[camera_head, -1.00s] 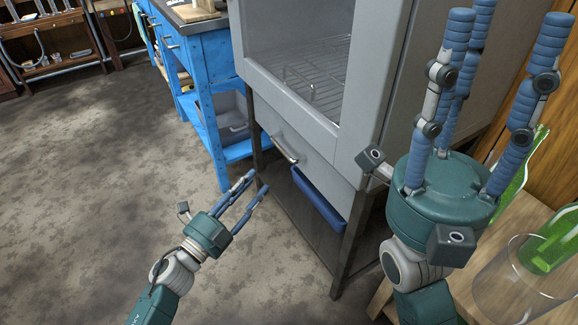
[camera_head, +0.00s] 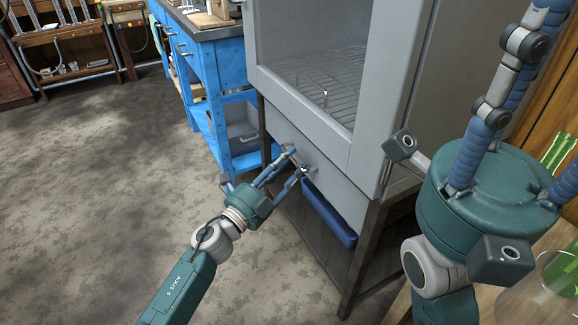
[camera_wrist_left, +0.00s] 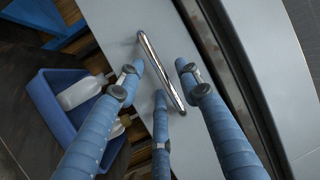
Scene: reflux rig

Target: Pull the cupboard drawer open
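The grey cupboard (camera_head: 400,90) stands right of centre in the head view, its drawer front (camera_head: 335,182) flush under the wire-racked chamber. The drawer's metal bar handle (camera_wrist_left: 160,68) runs diagonally in the left wrist view; in the head view my fingers partly hide it. My left gripper (camera_head: 296,160) is open at the handle. In the wrist view its fingers (camera_wrist_left: 158,85) are apart, with the handle lying between them; I cannot tell whether they touch it. My right gripper (camera_head: 500,130) is raised at the right, fingers spread and their tips out of view.
A blue tray (camera_head: 328,215) sits below the drawer; it holds white bottles (camera_wrist_left: 80,92) in the wrist view. A blue workbench (camera_head: 228,70) stands left of the cupboard. A glass vessel (camera_head: 540,300) and green items are at the right. Floor (camera_head: 100,190) before the cupboard is clear.

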